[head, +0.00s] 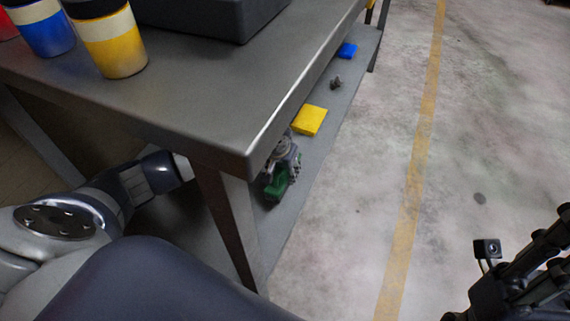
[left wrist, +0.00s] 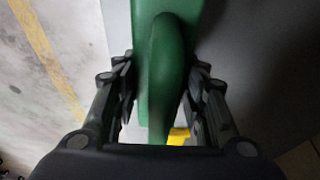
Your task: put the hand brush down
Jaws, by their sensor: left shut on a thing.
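The green hand brush (head: 275,186) is at the lower shelf of the steel table, partly hidden by my gripper; I cannot tell whether it rests on the shelf or hangs just above it. My left gripper (head: 284,166) reaches in beneath the tabletop and is shut on the brush. In the left wrist view the green brush (left wrist: 160,75) runs between the two fingers of the gripper (left wrist: 158,100). My right gripper (head: 535,275) shows only in part as dark links at the lower right, far from the brush, and its fingers are unclear.
The lower shelf (head: 330,118) also holds a yellow block (head: 309,120), a small grey part (head: 336,82) and a blue block (head: 347,50). The tabletop (head: 200,95) overhangs the shelf. A table leg (head: 228,220) stands near my left arm. Open floor lies right.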

